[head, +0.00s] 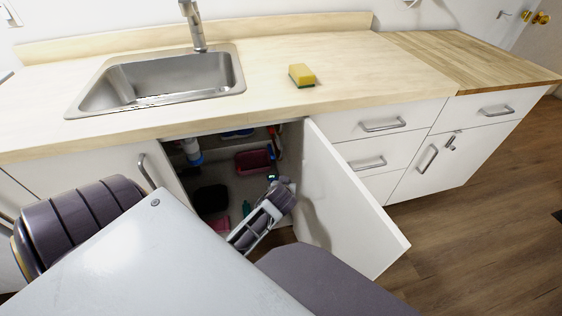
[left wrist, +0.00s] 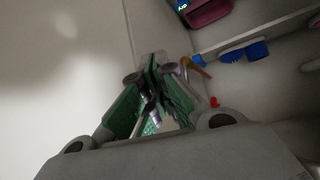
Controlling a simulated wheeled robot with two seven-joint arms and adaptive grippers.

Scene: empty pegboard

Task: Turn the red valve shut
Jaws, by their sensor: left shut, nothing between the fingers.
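In the head view, a small red upright shape (head: 276,142), which looks like the red valve, is at the right side inside the open cabinet. It is small, and I cannot make out its handle. In the left wrist view, a small red piece (left wrist: 214,101) shows right of the fingers, partly hidden; I cannot tell if it is the same part. My left gripper (head: 283,182) is inside the cabinet opening by the door, below the red shape. Its green-padded fingers (left wrist: 155,72) are shut and empty, apart from the red piece. My right gripper is not in view.
The white cabinet door (head: 345,205) stands open to the right of my arm. Inside are a reddish tub (head: 253,162), a dark container (head: 211,199) and a white-and-blue pipe (head: 191,151). A yellow sponge (head: 302,75) lies on the counter right of the sink (head: 160,80).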

